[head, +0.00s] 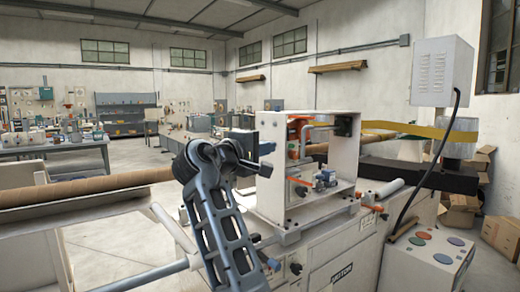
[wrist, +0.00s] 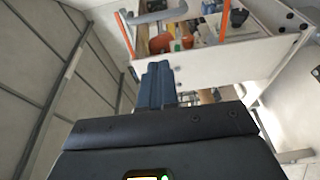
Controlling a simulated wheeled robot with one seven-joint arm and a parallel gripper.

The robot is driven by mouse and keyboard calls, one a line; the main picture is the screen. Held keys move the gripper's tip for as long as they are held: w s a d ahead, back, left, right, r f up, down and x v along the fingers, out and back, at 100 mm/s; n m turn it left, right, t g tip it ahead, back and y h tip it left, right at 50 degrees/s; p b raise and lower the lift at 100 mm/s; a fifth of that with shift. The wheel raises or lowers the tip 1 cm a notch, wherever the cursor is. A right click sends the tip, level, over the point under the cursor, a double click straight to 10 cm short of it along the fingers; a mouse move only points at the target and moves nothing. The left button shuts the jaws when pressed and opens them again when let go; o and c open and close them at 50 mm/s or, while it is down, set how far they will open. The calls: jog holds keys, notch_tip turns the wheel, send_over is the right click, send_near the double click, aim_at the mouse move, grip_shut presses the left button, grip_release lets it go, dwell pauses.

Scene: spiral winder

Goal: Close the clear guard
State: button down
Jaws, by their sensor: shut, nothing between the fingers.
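The winder's white head housing (head: 279,186) stands in the middle of the head view, its right side open onto orange and metal parts. I cannot clearly make out the clear guard or how far it is open. In the wrist view, orange strips (wrist: 125,35) flank the housing opening; I cannot tell whether they belong to the guard. The fingers also show in the wrist view (wrist: 155,72), closed together and empty, just below the opening. I cannot tell whether they touch the housing.
A brown tube (head: 90,188) runs along the left side. A yellow belt (head: 420,130) passes around a drum (head: 461,140) at the right. A grey control box (head: 443,70) hangs upper right, and a button panel (head: 428,260) stands lower right. Cardboard boxes (head: 505,230) lie beyond.

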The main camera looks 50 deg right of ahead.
jog(key=s+d+p, duration=0.1)
jog(key=s+d, duration=0.1)
jog(key=d, duration=0.6)
jog(key=shift+s, duration=0.3)
jog(key=shift+f, duration=0.1)
